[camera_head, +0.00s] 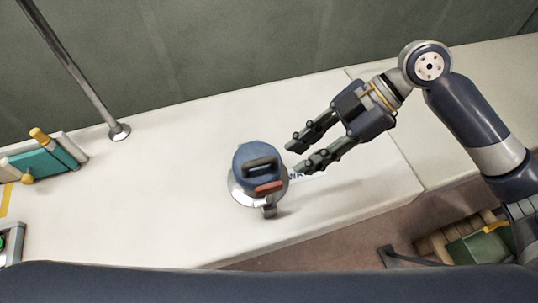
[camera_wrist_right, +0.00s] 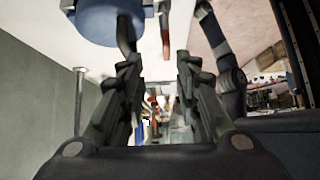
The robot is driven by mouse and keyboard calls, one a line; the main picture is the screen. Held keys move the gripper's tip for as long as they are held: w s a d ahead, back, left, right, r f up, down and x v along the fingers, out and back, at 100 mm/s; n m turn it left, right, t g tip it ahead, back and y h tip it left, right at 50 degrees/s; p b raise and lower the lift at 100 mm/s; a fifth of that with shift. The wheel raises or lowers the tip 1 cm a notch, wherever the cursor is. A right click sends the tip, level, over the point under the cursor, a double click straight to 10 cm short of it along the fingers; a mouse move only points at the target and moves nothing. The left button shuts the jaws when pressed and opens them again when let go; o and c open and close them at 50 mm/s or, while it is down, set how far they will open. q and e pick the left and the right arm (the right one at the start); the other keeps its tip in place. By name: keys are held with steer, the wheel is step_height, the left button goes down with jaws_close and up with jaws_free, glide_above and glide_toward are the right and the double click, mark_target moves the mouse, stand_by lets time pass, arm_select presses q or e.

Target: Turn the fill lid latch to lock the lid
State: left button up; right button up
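The fill lid (camera_head: 250,160) is a round blue cap with a dark raised handle (camera_head: 262,164), seated on a metal ring on the white deck in the head view. An orange-red latch (camera_head: 268,188) lies across its near side. My right gripper (camera_head: 292,160) is open, with its fingertips pointing left just right of the lid, apart from it. The right wrist view shows the blue lid (camera_wrist_right: 98,22) at the top left, the latch (camera_wrist_right: 164,30) at the top, and the open fingers (camera_wrist_right: 158,75) with nothing between them. My left gripper is out of view.
A metal post (camera_head: 119,131) rises from the deck at the back left. A teal and white item (camera_head: 45,163) with yellow knobs stands at the far left. A green and wooden crate (camera_head: 475,245) sits below the deck at lower right.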

mark_target(269, 185)
steer(key=x, duration=0.3)
steer(key=s+x, duration=0.1)
steer(key=x, duration=0.2)
steer(key=shift+s+a+r, duration=0.1)
steer(key=shift+s+a, duration=0.1)
steer(key=x, duration=0.2)
steer(key=shift+a+f, duration=0.2)
steer(key=shift+f, duration=0.05)
steer(key=shift+x, duration=0.75)
steer(key=shift+c, duration=0.2)
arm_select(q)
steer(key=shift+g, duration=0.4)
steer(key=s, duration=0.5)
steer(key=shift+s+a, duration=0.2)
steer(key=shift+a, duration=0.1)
arm_select(e)
jaws_close()
